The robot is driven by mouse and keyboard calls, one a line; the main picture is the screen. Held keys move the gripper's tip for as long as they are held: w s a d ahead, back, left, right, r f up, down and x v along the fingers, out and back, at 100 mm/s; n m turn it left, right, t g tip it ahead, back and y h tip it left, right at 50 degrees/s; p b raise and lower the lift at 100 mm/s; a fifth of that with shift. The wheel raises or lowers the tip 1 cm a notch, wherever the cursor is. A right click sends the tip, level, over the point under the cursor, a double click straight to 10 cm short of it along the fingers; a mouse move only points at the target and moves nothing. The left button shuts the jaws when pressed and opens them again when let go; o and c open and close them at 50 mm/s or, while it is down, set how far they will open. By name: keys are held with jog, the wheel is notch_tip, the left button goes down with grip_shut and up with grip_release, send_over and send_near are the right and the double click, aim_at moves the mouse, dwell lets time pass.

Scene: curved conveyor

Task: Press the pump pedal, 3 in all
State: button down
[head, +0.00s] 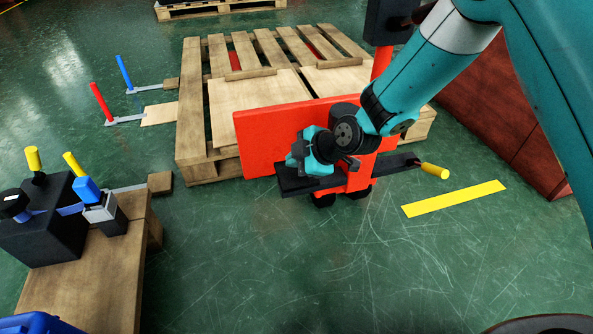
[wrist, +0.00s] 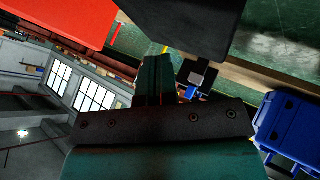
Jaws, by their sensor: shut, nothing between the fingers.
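An orange-red pallet-jack body (head: 265,140) stands at the near side of the wooden pallet in the head view. A black lever with a yellow end (head: 434,171) sticks out from its right side. A flat black plate (head: 290,187) sticks out low at its front left. I cannot tell for sure which of these is the pump pedal. My gripper (head: 303,157) is in front of the orange body, just above the black plate; contact cannot be told. In the wrist view my gripper (wrist: 156,78) has its teal fingers together with nothing between them.
A wooden pallet (head: 192,130) with boards lies behind. A wooden bench (head: 85,285) at left carries a black block (head: 45,215) with levers. Red and blue floor levers (head: 101,103) stand at far left. A yellow floor strip (head: 453,198) lies right. The front floor is clear.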

aim_at(294, 172)
jog(key=shift+f, duration=0.15)
jog(key=shift+f+b, duration=0.25)
jog(key=shift+b, duration=0.05)
jog(key=shift+f+b, duration=1.05)
jog(key=shift+f, duration=0.55)
dwell(1.4)
jog(key=shift+r, duration=0.15)
jog(key=shift+r+p, duration=1.55)
jog(key=shift+r, duration=0.3)
jog(key=shift+r+p, duration=1.9)
jog(key=shift+r, duration=0.6)
